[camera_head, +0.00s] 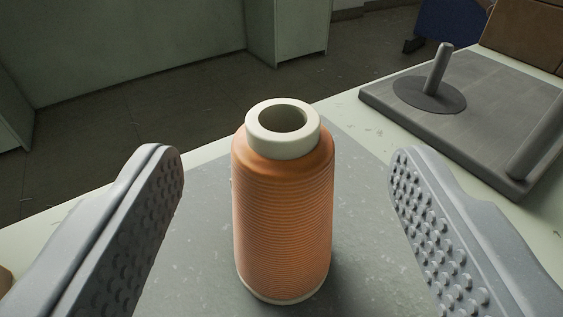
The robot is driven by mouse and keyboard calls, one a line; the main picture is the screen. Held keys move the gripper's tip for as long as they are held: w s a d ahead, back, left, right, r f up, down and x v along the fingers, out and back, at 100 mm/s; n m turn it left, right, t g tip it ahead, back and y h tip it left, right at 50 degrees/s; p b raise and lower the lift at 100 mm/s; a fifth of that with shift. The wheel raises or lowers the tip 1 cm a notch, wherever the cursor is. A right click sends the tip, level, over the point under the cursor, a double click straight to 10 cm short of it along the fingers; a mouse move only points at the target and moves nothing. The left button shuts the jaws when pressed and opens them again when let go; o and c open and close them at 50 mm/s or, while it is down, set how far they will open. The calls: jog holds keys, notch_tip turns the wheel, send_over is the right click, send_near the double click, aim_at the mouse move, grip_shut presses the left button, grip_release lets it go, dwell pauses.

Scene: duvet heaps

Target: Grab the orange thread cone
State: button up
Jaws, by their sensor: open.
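The orange thread cone (283,220) stands upright on a grey mat (352,170) in the middle of the head camera view. It has a pale cream top with a round dark hole. My gripper (287,185) is open, with one grey studded finger on the left and the other on the right. The cone stands between the fingers in the picture, with a visible gap on each side. Neither finger appears to touch it.
A grey board with pegs (400,98) lies on the pale table (345,108) at the right. The table's far edge runs behind the cone, with dark floor (150,125) beyond. A brown box (525,35) shows at the top right.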

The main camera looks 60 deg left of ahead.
jog(key=b+x, duration=0.1)
jog(key=x, duration=0.1)
jog(key=b+x, duration=0.1)
jog(key=x, duration=0.2)
jog(key=shift+a+f, duration=0.15)
jog(key=shift+f, duration=0.1)
jog(key=shift+w+a, duration=0.2)
jog(key=shift+a, duration=0.1)
jog(key=c, duration=1.1)
